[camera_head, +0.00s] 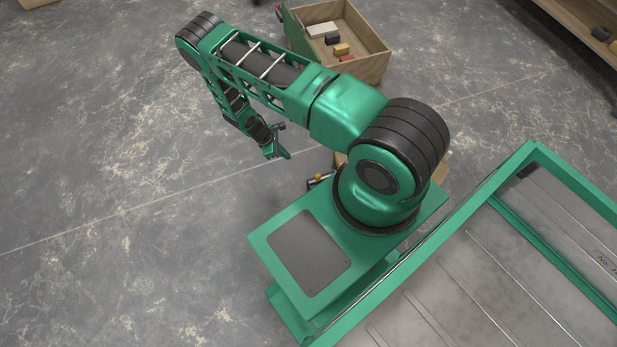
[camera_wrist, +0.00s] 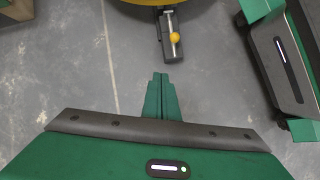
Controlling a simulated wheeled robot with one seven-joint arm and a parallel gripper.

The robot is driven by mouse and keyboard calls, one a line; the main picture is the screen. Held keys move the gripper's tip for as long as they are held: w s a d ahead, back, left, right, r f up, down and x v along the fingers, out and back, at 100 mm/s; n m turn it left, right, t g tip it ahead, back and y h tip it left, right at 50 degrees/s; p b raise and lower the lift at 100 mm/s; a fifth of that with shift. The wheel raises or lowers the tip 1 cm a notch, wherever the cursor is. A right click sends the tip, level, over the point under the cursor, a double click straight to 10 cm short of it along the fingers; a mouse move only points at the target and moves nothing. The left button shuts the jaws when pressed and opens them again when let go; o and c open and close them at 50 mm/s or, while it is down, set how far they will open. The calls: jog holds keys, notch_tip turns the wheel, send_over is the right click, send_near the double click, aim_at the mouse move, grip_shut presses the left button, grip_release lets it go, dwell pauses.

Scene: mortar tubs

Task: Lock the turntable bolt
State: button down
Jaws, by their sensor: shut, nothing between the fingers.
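The bolt (camera_wrist: 168,42) shows in the wrist view at the top centre, a dark block with a metal rod and a round yellow-orange knob (camera_wrist: 175,38). It sits at the edge of a round yellow thing (camera_wrist: 140,2), perhaps the turntable, mostly cut off by the frame. In the head view the knob (camera_head: 318,177) shows beside my arm's base, which hides most of what is behind it. My gripper (camera_wrist: 160,76) is shut and empty, its fingertips pointing toward the bolt and apart from it. In the head view my gripper (camera_head: 284,155) hangs left of the knob.
A wooden box (camera_head: 372,68) with several small blocks stands on the floor at the top of the head view. A wooden shelf (camera_head: 575,22) with dark items is at the top right. The grey floor (camera_head: 100,150) at the left is clear.

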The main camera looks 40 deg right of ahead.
jog(key=s+f+n, duration=0.1)
jog(key=s+f, duration=0.3)
jog(key=f, duration=0.3)
jog(key=shift+s+a+f+n, duration=0.25)
jog(key=shift+f+n, duration=0.05)
jog(key=shift+f, duration=0.1)
jog(key=s+d+f, duration=0.3)
jog(key=d+f, duration=0.4)
jog(key=f, duration=0.1)
jog(key=shift+s+d, duration=0.25)
jog(key=shift+d, duration=0.05)
